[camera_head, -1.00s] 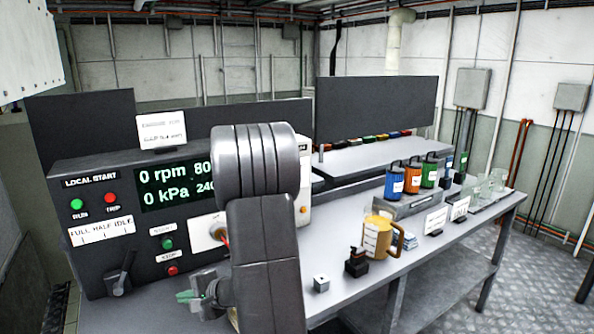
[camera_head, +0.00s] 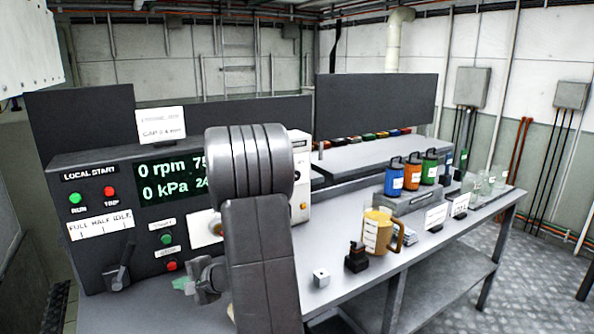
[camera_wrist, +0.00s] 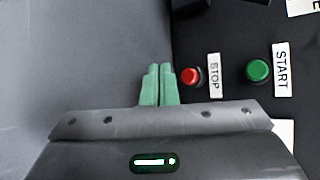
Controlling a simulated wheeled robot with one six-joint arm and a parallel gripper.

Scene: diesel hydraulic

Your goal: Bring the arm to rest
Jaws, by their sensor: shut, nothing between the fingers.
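My gripper (camera_wrist: 159,72) is shut and empty, its two green fingers together in the wrist view. It points toward the lower part of the black control panel (camera_head: 100,250), beside the red STOP button (camera_wrist: 191,76). The green START button (camera_wrist: 258,70) is further right in that view. In the head view my gripper (camera_head: 181,284) is low in front of the panel, partly hidden by my arm. My grey arm (camera_head: 260,240) stands folded upright in the middle of the head view and covers part of the panel display. I cannot tell whether the fingertips touch anything.
The bench (camera_head: 335,262) carries a yellow mug (camera_head: 377,232), a small black device (camera_head: 356,258), a white cube (camera_head: 321,278) and several coloured canisters (camera_head: 412,174). A lever (camera_head: 118,272) sticks out at the panel's lower left. Floor space is clear at the right.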

